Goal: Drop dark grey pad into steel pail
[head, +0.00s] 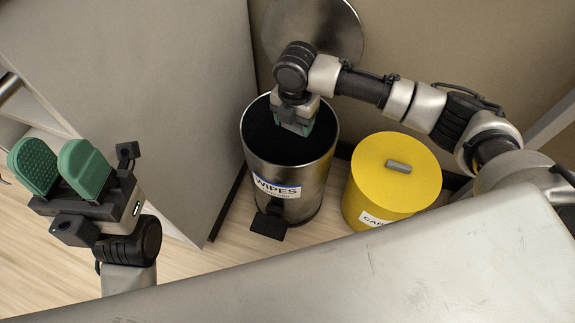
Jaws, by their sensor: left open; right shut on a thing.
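The steel pail (290,180), labelled WIPES, stands on the floor with its mouth open and its inside dark. Its round lid (340,30) is tipped up behind it. My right gripper (296,130) points down over the mouth of the pail, near its middle. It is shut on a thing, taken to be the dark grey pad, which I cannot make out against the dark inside. My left gripper (62,165), with green fingers, is open and empty at the left, well away from the pail.
A yellow bin (370,200) with a closed lid and a grey handle stands just right of the pail. A black pedal (268,222) juts from the pail's front. A grey panel (170,90) rises to the left, and a grey worktop (420,270) crosses the foreground.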

